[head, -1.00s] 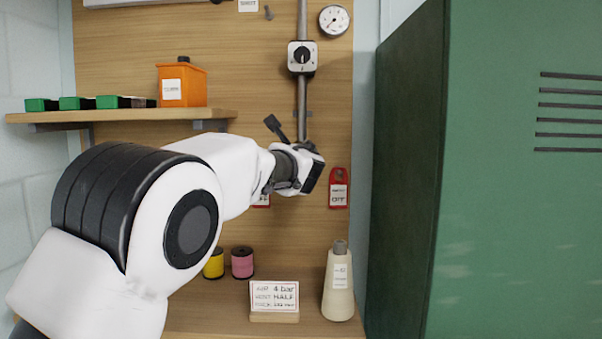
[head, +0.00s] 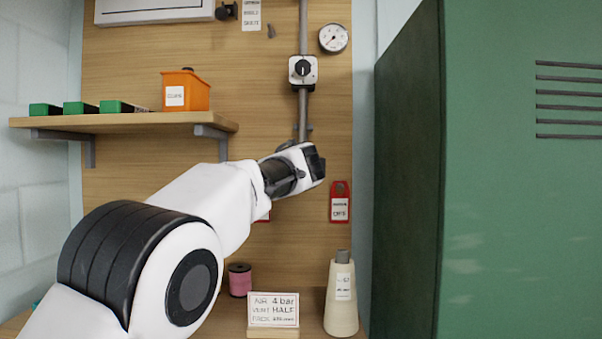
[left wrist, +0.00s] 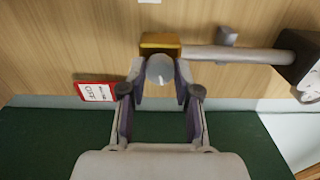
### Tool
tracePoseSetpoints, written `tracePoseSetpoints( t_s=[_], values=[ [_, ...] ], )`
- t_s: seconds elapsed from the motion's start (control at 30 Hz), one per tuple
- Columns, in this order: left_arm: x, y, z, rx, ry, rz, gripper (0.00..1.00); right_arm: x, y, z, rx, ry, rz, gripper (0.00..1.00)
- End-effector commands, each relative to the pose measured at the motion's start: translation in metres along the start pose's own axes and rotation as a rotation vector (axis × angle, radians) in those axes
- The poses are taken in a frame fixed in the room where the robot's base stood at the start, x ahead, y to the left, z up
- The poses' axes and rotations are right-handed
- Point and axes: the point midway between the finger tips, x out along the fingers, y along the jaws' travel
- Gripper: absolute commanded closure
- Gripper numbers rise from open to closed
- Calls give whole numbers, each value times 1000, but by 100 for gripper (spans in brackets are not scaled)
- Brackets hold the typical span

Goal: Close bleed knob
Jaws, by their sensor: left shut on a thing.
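In the left wrist view, a round grey knob (left wrist: 159,66) sits on a brass block (left wrist: 161,42) at the end of a grey pipe (left wrist: 230,54). My left gripper (left wrist: 161,78) has one finger on each side of the knob and is shut on it. In the head view, my left wrist (head: 292,172) reaches the lower end of the vertical pipe (head: 303,115). The wrist hides the bleed knob and the fingertips there. My right gripper is not in view.
A valve with a black dial (head: 302,69) and a round gauge (head: 333,38) are above my wrist. A red tag (head: 340,188) hangs close on the right. A cone (head: 341,300) and a card (head: 273,309) stand below. A green cabinet (head: 490,200) bounds the right side.

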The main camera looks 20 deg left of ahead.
Motion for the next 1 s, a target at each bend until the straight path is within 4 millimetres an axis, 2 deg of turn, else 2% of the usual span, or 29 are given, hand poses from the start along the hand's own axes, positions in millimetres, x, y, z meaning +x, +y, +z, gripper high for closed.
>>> tracePoseSetpoints(
  t_s=[0.4,1.0],
  values=[
    [-2,-4,-1,-394,7,-11,100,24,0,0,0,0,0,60],
    [-2,-6,0,-963,10,-10,100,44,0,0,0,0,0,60]
  ],
)
